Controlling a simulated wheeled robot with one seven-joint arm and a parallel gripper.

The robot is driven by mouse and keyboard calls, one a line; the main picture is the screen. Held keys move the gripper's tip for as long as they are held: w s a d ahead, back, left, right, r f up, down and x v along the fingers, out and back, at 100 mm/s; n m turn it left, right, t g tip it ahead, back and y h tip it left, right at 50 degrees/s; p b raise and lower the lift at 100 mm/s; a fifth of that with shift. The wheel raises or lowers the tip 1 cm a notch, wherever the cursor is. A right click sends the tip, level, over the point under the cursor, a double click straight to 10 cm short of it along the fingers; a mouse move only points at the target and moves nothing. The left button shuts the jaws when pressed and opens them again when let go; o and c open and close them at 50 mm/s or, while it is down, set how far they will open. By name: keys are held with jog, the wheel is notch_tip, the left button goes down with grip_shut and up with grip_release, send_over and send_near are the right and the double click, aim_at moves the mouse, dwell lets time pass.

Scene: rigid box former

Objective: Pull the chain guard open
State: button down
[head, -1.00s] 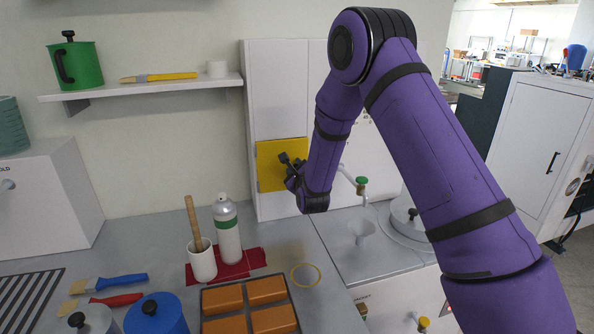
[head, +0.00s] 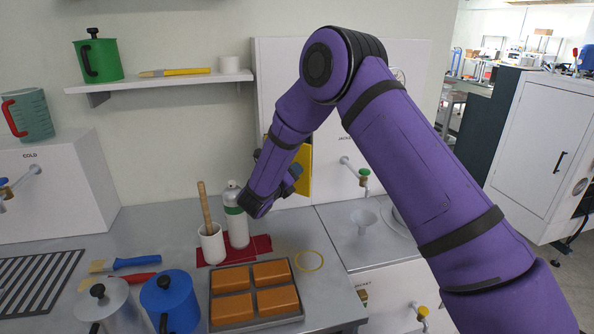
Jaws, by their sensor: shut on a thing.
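The chain guard looks to be the yellow panel (head: 305,176) on the front of the white cabinet at the back. It now stands at an angle out from the cabinet face, and my wrist hides much of it. My gripper (head: 294,174) is at the panel's near side, shut on it. The fingertips and the part they hold are mostly hidden behind my purple forearm, so the exact grip does not show.
A white-and-green bottle (head: 236,222) and a white cup with a wooden pestle (head: 211,243) stand close below my wrist. A tray of orange blocks (head: 233,322) and a blue pot (head: 170,302) are in front. A shelf (head: 160,81) is at upper left.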

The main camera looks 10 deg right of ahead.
jog(key=shift+s+a+m+g+h, duration=0.4)
jog(key=shift+a+m+g+h, duration=0.4)
jog(key=shift+g, duration=0.2)
jog(key=c, duration=0.7)
grip_release()
jog(key=shift+c, duration=0.2)
jog(key=v, duration=1)
jog(key=shift+s+a, duration=0.25)
jog(key=shift+a, duration=0.05)
